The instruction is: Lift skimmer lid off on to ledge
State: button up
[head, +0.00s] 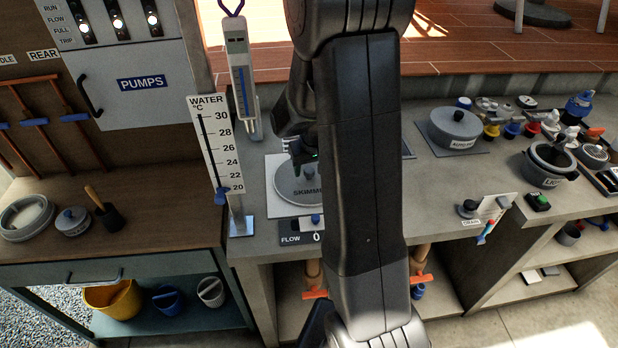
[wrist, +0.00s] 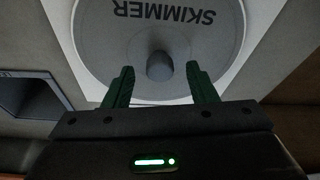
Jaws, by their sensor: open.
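The skimmer lid (wrist: 110,60) is a round grey disc marked SKIMMER with a grey knob (wrist: 160,66) at its middle. It lies in a pale square surround on the counter. In the head view the lid (head: 292,192) is partly hidden behind my arm. My gripper (wrist: 160,84) is open, with its two green fingers over the lid, one on each side of the knob in the picture. I cannot tell how far above the lid the fingertips are. In the head view my arm hides most of the gripper.
A square dark-edged opening (wrist: 35,95) is beside the lid. A water thermometer board (head: 215,145) stands left of the lid, near an upright thermometer (head: 240,85). A lidded round pot (head: 454,128) and many small items crowd the counter's right. The tiled ledge (head: 480,50) behind looks mostly clear.

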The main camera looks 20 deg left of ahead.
aim_at(310, 171)
jog(key=shift+f, duration=0.25)
jog(key=shift+c, duration=0.2)
grip_shut()
jog(key=shift+r, duration=0.1)
notch_tip(310, 171, up, 10)
jog(key=shift+b, duration=0.45)
